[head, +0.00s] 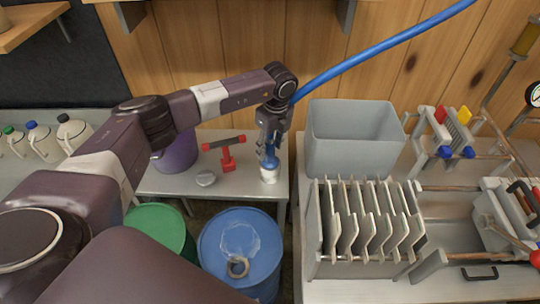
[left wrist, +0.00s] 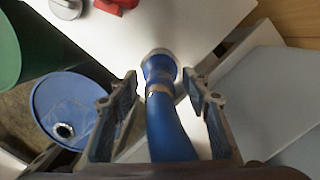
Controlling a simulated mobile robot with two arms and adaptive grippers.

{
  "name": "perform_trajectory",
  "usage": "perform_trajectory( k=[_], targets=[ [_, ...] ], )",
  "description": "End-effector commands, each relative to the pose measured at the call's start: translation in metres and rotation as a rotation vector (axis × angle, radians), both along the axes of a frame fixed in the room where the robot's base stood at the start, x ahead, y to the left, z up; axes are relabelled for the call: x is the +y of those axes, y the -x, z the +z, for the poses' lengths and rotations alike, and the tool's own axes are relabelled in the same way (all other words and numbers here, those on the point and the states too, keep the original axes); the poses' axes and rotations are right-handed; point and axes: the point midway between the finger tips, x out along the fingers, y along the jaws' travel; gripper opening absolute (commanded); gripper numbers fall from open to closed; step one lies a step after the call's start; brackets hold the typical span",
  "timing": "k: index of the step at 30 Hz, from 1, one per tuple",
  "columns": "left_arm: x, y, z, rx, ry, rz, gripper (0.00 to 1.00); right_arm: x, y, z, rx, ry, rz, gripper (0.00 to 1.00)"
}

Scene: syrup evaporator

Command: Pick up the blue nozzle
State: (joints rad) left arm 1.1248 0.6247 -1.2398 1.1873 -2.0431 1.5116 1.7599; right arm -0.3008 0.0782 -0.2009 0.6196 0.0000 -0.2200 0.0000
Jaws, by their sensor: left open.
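The blue nozzle (head: 269,160) stands upright in a pale round holder (head: 268,176) on the low white table. In the left wrist view the nozzle (left wrist: 160,70) has a tan band (left wrist: 160,89) and continues into a thick blue hose. My left gripper (head: 271,140) is above the nozzle, pointing down. In the left wrist view its two fingers (left wrist: 160,88) are open, one on each side of the nozzle and hose, with gaps visible. In the head view the gripper hides the nozzle's upper part. My right gripper is not in view.
A red tool with a dark bar (head: 227,150) and a small metal lid (head: 205,179) are left of the nozzle. A grey bin (head: 352,131) and a plate rack (head: 365,222) are close on the right. Blue (head: 215,232) and green (head: 157,222) barrels stand in front.

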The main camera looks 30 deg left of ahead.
Motion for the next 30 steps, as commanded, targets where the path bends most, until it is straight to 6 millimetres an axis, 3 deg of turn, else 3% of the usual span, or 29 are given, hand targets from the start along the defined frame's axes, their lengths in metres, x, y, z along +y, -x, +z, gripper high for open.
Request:
perform_trajectory(
  k=[2, 14, 25, 30],
  targets=[
    [0.0, 0.0, 0.0, 0.0, 0.0, 0.0, 0.43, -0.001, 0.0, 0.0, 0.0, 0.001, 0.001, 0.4],
    [0.0, 0.0, 0.001, 0.0, 0.0, 0.001, 0.0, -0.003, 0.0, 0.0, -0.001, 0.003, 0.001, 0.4],
    [0.0, -0.001, 0.003, -0.002, 0.001, 0.001, 0.0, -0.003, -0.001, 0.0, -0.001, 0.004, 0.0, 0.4],
    [0.0, -0.002, 0.013, -0.005, 0.002, 0.001, 0.0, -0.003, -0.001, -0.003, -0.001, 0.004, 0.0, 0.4]
  ],
)
